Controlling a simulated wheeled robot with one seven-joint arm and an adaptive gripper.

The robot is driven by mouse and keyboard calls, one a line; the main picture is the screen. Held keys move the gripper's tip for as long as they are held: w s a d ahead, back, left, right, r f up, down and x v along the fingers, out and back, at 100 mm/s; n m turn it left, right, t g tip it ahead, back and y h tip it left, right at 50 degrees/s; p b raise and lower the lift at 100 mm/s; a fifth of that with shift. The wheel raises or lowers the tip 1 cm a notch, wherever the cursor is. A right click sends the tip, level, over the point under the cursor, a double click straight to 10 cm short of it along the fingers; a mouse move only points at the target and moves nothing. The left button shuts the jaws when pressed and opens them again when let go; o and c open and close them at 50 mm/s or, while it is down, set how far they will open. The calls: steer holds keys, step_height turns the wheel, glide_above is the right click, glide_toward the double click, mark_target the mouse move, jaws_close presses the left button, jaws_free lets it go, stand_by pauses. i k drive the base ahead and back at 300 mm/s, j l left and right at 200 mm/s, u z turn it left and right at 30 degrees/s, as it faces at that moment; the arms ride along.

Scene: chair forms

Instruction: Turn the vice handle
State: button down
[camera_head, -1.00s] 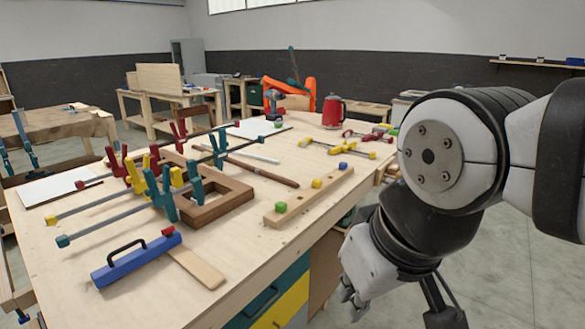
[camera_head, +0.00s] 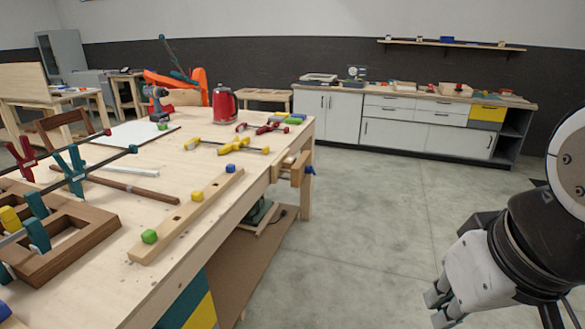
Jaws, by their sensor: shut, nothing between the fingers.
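A wooden vice (camera_head: 293,168) is mounted at the right edge of the workbench (camera_head: 105,289), near its far end. A small blue piece (camera_head: 310,169) shows at the vice's outer side; I cannot tell whether it is part of the handle. My gripper (camera_head: 437,305) is at the lower right, over the floor, well apart from the vice and to its right and nearer to me. Its fingers are shut and hold nothing.
A white cabinet (camera_head: 400,118) stands along the back wall. The floor (camera_head: 368,226) right of the bench is clear.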

mark_target(310, 170)
steer(key=i+l, duration=0.2)
steer(key=i, duration=0.3)
steer(key=i+l, duration=0.15)
steer(key=i, duration=0.4)
steer(key=i+l, duration=0.2)
steer(key=i, duration=0.3)
steer(key=i+l+z, duration=0.1)
steer(key=i, duration=0.4)
steer(key=i+l, duration=0.2)
steer(key=i, duration=0.35)
